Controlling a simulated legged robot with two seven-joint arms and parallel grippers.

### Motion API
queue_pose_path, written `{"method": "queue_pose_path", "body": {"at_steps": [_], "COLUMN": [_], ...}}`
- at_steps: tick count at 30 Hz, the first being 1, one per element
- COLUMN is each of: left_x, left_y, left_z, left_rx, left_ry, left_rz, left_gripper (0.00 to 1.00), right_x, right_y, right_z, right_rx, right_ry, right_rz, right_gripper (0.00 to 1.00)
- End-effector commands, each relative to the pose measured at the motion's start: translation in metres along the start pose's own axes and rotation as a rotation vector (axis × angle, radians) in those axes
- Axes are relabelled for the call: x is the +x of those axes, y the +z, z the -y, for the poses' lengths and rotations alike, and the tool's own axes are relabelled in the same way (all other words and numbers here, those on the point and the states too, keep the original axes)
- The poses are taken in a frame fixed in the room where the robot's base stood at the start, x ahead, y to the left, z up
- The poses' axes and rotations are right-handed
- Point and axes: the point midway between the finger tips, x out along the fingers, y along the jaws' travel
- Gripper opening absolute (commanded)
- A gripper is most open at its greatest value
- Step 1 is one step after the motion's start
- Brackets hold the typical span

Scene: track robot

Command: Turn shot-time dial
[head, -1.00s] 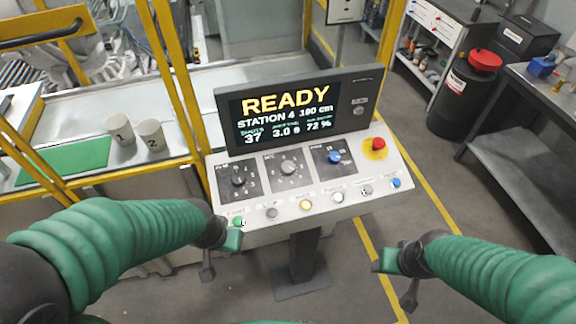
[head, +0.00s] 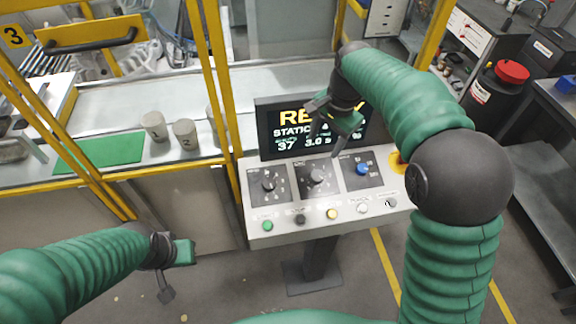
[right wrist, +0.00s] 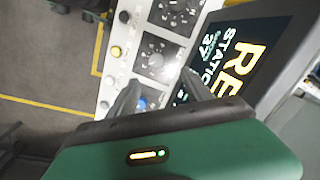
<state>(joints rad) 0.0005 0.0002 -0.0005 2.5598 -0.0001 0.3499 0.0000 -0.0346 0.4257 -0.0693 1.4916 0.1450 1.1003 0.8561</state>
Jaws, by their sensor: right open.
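The control panel (head: 330,228) has two dark dials, a left one (head: 268,183) and a middle one (head: 317,177), plus a blue knob (head: 362,169) on the right. Their labels are too small to read, so I cannot tell which is the shot-time dial. My right gripper (head: 325,143) is open and empty, above the panel, in front of the screen (head: 282,133).
A row of buttons runs along the panel's front edge, with a green one (head: 267,226) and a yellow one (head: 331,214). My right arm hides part of the red stop button's yellow base (head: 397,163). Yellow frame posts (head: 216,90) and cups (head: 154,125) stand left.

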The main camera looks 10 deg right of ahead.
Motion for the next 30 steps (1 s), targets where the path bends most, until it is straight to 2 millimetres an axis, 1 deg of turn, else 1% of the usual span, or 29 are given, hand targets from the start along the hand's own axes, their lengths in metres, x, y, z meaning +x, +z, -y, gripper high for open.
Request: {"method": "queue_pose_path", "body": {"at_steps": [2,5,15,18,21,24,30], "left_x": [-0.001,-0.004,-0.021,-0.026,-0.029,-0.03,-0.029], "left_y": [0.0,-0.001,-0.005,-0.006,-0.007,-0.007,-0.007], "left_z": [0.0,0.0,-0.001,0.0,0.0,0.0,0.0], "left_rx": [0.001,0.001,0.001,0.001,0.001,0.001,0.001], "left_ry": [0.0,0.0,0.0,0.0,0.0,0.0,0.0], "left_rz": [0.0,0.0,0.0,0.0,0.0,0.0,0.0], "left_gripper": [0.0,0.0,0.0,0.0,0.0,0.0,0.0], "right_x": [0.008,0.026,0.115,0.138,0.154,0.164,0.169], "right_y": [-0.002,-0.004,0.001,0.002,0.001,-0.001,-0.003], "right_z": [-0.003,-0.004,0.0,0.001,0.001,0.0,-0.001], "right_rx": [0.005,0.003,0.0,-0.001,-0.001,0.0,0.0], "right_ry": [0.003,0.004,0.008,0.007,0.004,0.002,0.0], "right_rz": [0.003,0.005,0.003,0.001,-0.002,-0.001,-0.001], "right_gripper": [0.59,0.59,0.59,0.59,0.59,0.59,0.59]}}
